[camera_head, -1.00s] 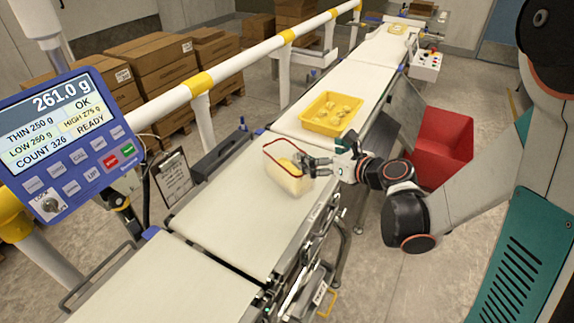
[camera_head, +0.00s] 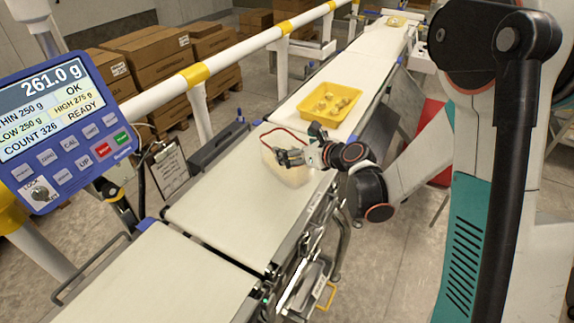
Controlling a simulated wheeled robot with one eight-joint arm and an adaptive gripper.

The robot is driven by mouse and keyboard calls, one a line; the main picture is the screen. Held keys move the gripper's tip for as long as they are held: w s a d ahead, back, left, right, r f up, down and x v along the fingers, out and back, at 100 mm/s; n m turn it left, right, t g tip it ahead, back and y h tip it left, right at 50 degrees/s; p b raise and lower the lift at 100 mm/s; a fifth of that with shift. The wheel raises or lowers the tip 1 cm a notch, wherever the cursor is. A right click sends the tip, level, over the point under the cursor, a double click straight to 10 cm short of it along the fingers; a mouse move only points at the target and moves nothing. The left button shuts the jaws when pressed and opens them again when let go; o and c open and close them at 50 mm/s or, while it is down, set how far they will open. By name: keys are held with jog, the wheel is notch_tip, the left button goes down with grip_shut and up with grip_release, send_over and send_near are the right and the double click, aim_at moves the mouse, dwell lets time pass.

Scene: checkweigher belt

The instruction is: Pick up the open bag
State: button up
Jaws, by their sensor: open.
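The open bag (camera_head: 272,162) is clear with a red rim and pale contents. It stands on the white belt, its mouth facing up. My gripper (camera_head: 281,156) is open at the bag's right side and overlaps it in the picture. Its fingers cover part of the rim and front. I cannot tell whether the fingers touch the bag or straddle its wall.
A yellow tray (camera_head: 314,112) with several pale pieces sits on the belt beyond the bag. A white and yellow rail (camera_head: 235,62) runs along the belt's left side. The blue weigher display (camera_head: 62,118) stands at left. The near belt (camera_head: 160,285) is clear.

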jog(key=b+x, duration=0.1)
jog(key=x, duration=0.3)
jog(key=shift+s+f, duration=0.15)
jog(key=shift+c, duration=0.6)
jog(key=shift+s, duration=0.15)
jog(key=c, duration=1.5)
jog(key=shift+o, duration=0.2)
jog(key=shift+r, duration=0.2)
